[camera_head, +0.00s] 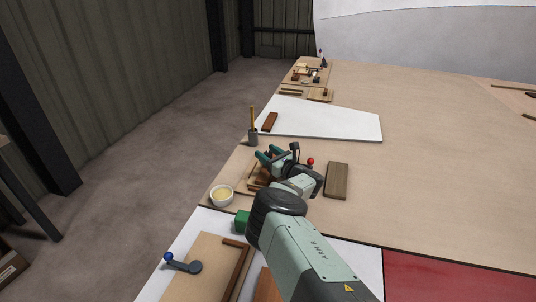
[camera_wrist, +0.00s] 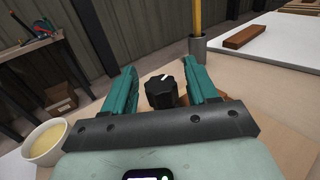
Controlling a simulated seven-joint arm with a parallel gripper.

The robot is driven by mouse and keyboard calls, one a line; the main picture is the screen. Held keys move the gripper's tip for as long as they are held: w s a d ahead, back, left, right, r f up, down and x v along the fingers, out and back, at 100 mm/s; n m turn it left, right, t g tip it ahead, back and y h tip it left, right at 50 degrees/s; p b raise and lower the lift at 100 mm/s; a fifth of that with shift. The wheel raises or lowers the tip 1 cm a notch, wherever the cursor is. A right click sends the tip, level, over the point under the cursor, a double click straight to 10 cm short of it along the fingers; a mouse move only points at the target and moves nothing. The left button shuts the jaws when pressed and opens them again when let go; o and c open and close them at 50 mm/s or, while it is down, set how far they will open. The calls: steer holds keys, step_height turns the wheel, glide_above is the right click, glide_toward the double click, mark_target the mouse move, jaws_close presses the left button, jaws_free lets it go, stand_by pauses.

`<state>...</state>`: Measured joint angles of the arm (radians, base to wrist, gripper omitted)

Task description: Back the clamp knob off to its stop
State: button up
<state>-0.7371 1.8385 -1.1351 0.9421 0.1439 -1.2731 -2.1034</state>
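The clamp knob (camera_wrist: 162,92) is black and ridged, with a white mark on its top, in the wrist view. A brown wooden part shows just behind and beside it. My gripper (camera_wrist: 158,68) is open, with one teal finger to each side of the knob and gaps visible between. Nothing is held. In the head view my gripper (camera_head: 268,153) is over a brown wooden fixture (camera_head: 256,183) near the bench's left edge. The knob cannot be made out there, as the gripper and wrist cover that spot.
A bowl of cream-coloured stuff (camera_head: 222,196) stands left of the fixture. A grey cup (camera_head: 253,138) holding a yellow handle stands behind. A dark wooden block (camera_head: 337,180) and a red ball (camera_head: 310,161) are to the right. A blue-tipped lever (camera_head: 183,264) is at front left.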

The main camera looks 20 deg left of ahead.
steer(key=shift+d, duration=0.1)
steer(key=v, duration=1)
steer(key=shift+s+d, duration=0.2)
steer(key=shift+s, duration=0.15)
steer(key=shift+a+r+t, duration=0.1)
steer(key=shift+a+t, duration=0.2)
steer(key=shift+a, duration=0.05)
steer(key=s+a+m+t+h, duration=0.2)
steer(key=m+h, duration=0.1)
steer(key=h, duration=0.1)
steer(key=s+a+m+t+h, duration=0.1)
steer(key=a+m+t+h, duration=0.1)
steer(key=m+h, duration=0.1)
steer(key=s+a+m+t+h, duration=0.2)
steer(key=m+t+h, duration=0.1)
steer(key=h, duration=0.1)
steer(key=shift+s+h, duration=0.4)
steer(key=w, duration=0.3)
steer(key=w+a, duration=0.1)
steer(key=w, duration=0.6)
steer(key=shift+w+a, duration=0.2)
steer(key=shift+a, duration=0.2)
